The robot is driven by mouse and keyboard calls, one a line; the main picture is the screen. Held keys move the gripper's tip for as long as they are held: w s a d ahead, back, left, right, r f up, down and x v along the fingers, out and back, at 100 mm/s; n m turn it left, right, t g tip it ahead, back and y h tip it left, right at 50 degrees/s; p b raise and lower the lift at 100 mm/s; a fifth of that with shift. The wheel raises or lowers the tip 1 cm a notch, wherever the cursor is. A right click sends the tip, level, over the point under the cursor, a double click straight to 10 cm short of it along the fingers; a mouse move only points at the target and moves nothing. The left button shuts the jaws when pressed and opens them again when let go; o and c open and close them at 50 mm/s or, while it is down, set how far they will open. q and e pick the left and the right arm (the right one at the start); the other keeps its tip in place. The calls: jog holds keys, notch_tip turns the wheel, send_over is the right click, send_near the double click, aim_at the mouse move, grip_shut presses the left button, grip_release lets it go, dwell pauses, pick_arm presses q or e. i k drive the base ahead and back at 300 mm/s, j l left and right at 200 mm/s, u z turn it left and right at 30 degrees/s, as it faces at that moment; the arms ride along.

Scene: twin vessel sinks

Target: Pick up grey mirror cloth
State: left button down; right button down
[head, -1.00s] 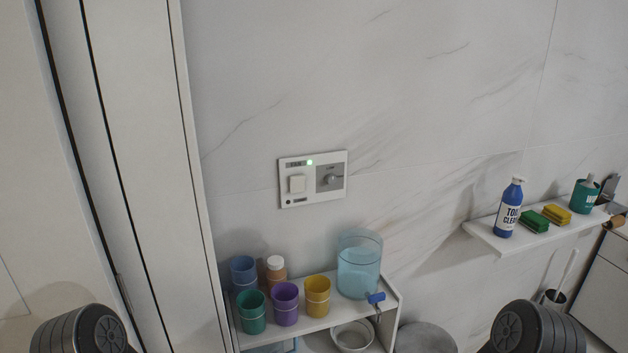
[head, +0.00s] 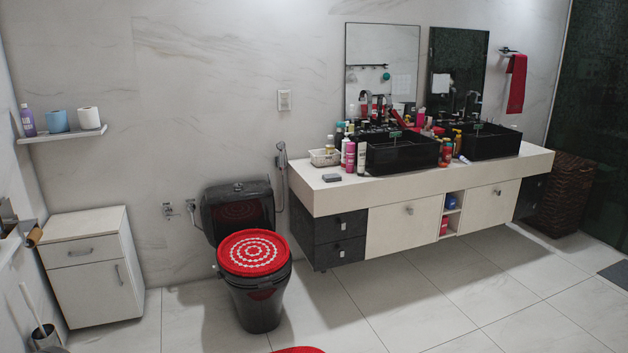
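A small dark grey flat piece (head: 331,178), which looks like a folded grey cloth, lies on the left front part of the pale vanity counter (head: 320,197). It is too small and far off to be sure that it is the mirror cloth. It lies left of the bottles and in front of the white basket. Neither of my grippers is in view.
Two black vessel sinks (head: 402,154) (head: 490,143) and several bottles crowd the counter. A black toilet (head: 262,307) with a red patterned lid cover (head: 253,253) stands left of the vanity. A white cabinet (head: 95,275) stands further left. Tiled floor in front (head: 400,300) is open.

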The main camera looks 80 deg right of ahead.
aim_at(331, 178)
jog(key=z, duration=2.95)
